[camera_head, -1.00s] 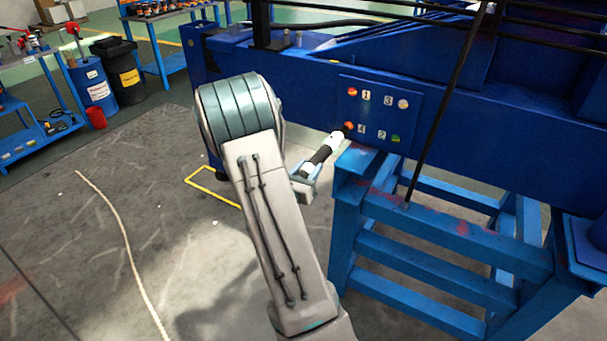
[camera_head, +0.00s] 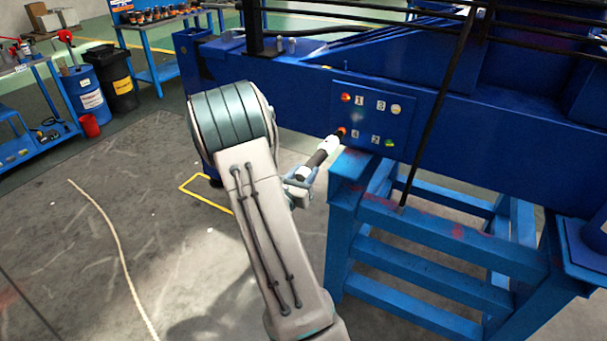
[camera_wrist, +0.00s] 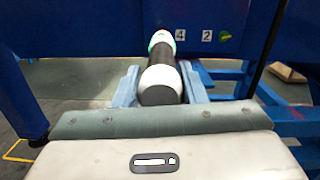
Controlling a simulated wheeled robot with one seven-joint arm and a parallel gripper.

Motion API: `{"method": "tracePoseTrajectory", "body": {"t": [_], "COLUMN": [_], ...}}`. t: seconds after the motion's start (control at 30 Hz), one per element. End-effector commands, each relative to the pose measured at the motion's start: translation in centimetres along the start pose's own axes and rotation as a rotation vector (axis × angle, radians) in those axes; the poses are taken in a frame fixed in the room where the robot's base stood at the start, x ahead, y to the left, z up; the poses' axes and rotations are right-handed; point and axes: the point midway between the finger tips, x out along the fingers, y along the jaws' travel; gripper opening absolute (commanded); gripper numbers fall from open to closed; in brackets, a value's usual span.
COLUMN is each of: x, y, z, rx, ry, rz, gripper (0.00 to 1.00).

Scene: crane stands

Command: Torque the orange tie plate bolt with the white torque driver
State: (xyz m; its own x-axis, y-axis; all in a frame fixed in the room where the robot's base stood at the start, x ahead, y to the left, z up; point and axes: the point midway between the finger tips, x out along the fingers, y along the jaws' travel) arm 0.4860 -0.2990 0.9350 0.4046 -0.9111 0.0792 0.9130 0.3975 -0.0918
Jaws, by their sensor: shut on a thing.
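The white torque driver (camera_head: 321,158), with a black middle, is held in my gripper (camera_head: 299,185) and points up and right at the blue tie plate (camera_head: 371,119). Its front end is at the orange bolt (camera_head: 342,131) beside the label 4. I cannot tell if they touch. In the wrist view the driver (camera_wrist: 161,61) stands between the two fingers of my gripper (camera_wrist: 160,86), and a green ring shows near its far end. The driver hides the orange bolt there. The plate also bears a red-orange bolt by 1, a pale one by 3 and a green one by 2.
A blue crane stand (camera_head: 440,232) is below and right of the plate. A dark slanted rod (camera_head: 437,110) passes right of the plate. The blue beam (camera_head: 290,105) is behind the driver. Open floor (camera_head: 165,240) lies to the left, with a rope (camera_head: 108,230) on it.

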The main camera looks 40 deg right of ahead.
Motion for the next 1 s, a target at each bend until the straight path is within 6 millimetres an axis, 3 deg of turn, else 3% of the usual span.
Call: {"method": "tracePoseTrajectory", "body": {"t": [1.0], "x": [1.02], "y": [0.04], "z": [0.12], "rx": [0.002], "ry": [-0.006], "rz": [0.000], "gripper": [0.00]}}
